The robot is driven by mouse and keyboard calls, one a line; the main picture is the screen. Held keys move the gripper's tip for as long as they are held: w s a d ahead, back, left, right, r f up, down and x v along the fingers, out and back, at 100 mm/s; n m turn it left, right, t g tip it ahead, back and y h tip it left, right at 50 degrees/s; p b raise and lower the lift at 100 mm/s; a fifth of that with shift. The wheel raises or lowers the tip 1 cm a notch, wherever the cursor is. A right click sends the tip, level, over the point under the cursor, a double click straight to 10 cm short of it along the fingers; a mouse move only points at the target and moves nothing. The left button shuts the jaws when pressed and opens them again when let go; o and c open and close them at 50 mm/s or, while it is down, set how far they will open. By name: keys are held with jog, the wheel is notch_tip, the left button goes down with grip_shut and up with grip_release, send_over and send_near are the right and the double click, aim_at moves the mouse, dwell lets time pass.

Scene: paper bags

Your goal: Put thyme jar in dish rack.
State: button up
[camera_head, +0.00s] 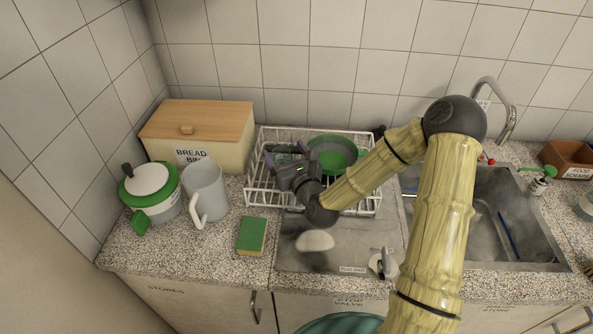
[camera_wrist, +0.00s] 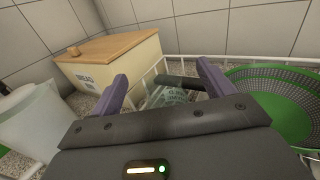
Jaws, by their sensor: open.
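The white wire dish rack (camera_head: 262,198) stands at the back of the counter. My gripper (camera_head: 284,152) is over its left part, with the fingers pointing toward the back. In the wrist view my gripper (camera_wrist: 163,75) is open, with its purple fingers spread. Between and just beyond them is a small clear jar (camera_wrist: 174,97) with a dark lid and a greenish printed label, likely the thyme jar. It appears to be within the rack, its lower part hidden by my gripper. I cannot tell whether the fingers touch it. The rack's rim (camera_wrist: 153,72) shows behind it.
The bread bin (camera_head: 208,130), a pale jug (camera_head: 206,190) and a green-white pot (camera_head: 150,193) stand left of the rack. A sponge (camera_head: 251,236) lies in front. The sink (camera_head: 500,220) is at right.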

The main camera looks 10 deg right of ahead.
jog(key=p+v, duration=0.7)
dwell(0.5)
jog(key=shift+s+a, duration=0.1)
dwell(0.4)
